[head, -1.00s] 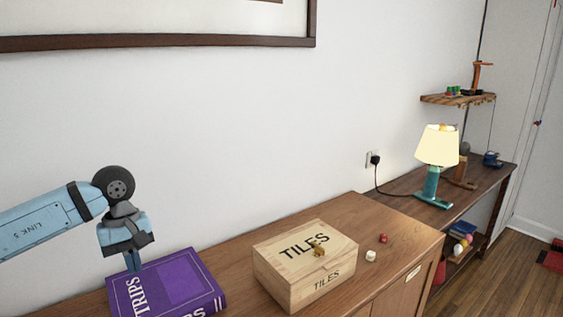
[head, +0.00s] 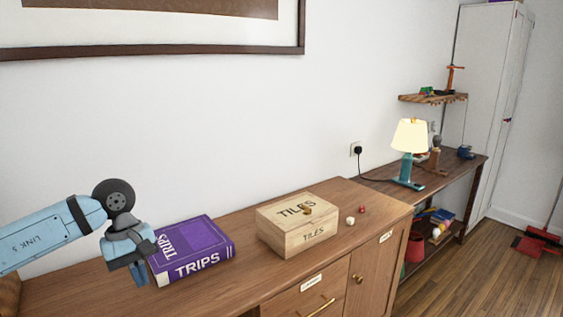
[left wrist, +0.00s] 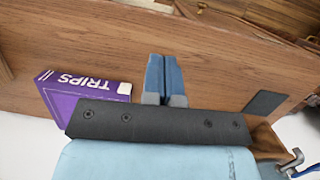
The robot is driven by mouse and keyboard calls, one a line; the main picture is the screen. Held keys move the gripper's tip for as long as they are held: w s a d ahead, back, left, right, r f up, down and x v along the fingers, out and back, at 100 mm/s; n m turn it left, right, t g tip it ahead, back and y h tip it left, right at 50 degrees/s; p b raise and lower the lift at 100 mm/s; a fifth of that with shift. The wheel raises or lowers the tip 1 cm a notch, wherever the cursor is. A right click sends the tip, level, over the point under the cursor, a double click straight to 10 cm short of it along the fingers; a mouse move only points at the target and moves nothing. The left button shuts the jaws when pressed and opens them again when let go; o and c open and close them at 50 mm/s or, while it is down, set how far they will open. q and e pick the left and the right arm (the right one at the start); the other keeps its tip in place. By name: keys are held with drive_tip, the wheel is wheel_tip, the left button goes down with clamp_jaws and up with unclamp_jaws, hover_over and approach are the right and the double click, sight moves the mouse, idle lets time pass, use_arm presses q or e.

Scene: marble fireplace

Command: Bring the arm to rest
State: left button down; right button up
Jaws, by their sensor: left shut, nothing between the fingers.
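My left gripper (head: 139,275) is at the lower left in the head view, on a light blue arm that comes in from the left. Its fingers point down and are shut with nothing between them. In the left wrist view the blue fingertips (left wrist: 164,75) lie side by side over the wooden cabinet. The gripper is just left of the purple TRIPS book (head: 195,243); whether it touches the book I cannot tell. The book also shows at the left in the left wrist view (left wrist: 85,92). My right gripper is not in view.
A lit lamp (head: 410,137) stands on a farther table. Cabinet top between book and front edge is bare.

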use_arm(q)
drive_tip(key=s+d+f+n+t+h, duration=0.2)
drive_tip(key=s+d+n+h, duration=0.3)
drive_tip(key=d+n+h, duration=0.6)
drive_tip(key=s+d+f+n+t+h, duration=0.2)
drive_tip(key=s+d+n+h, duration=0.2)
drive_tip(key=d+n+h, duration=0.7)
drive_tip(key=a+f+n+t+y, duration=0.2)
drive_tip(key=f+n+t+y, duration=0.35)
drive_tip(key=n, duration=0.65)
drive_tip(key=a+f+n+t+y, duration=0.3)
drive_tip(key=n+t+y, duration=0.5)
drive_tip(key=n, duration=0.4)
drive_tip(key=s+a+f+n+g+y, duration=0.2)
drive_tip(key=s+a+f+n+y, duration=0.15)
drive_tip(key=s+f+n, duration=0.4)
drive_tip(key=s+a+f+n+g+y, duration=0.35)
drive_tip(key=s+f+n, duration=0.25)
drive_tip(key=f+n, duration=0.25)
wheel_tip(320, 180, up, 15)
drive_tip(key=s+a+p, duration=0.1)
drive_tip(key=p, duration=2)
drive_tip(key=shift+s+a+f+m+t, duration=0.2)
drive_tip(key=shift+m+t, duration=0.1)
drive_tip(key=shift+t, duration=0.1)
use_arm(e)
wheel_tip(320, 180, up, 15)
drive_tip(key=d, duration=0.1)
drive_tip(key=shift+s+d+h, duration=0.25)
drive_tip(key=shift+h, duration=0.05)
